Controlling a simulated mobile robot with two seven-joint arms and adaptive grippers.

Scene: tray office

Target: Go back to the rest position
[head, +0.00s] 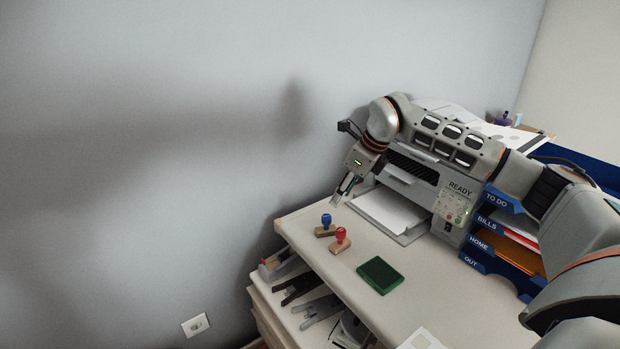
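My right arm reaches in from the right, across the front of the printer. My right gripper (345,190) hangs over the back left of the desk, beside the printer's paper tray. Its fingers look slightly apart with nothing between them. It is behind the blue-handled stamp (326,222) and does not touch it. A red-handled stamp (341,240) stands just in front of the blue one. My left gripper is not in view.
The printer (455,205) has paper (388,212) in its output tray. A blue letter tray (478,254) with labelled shelves stands right of it, partly hidden by my arm. A green ink pad (380,275) lies on the desk (420,305). A lower shelf holds staplers (300,288). Wall space at left is clear.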

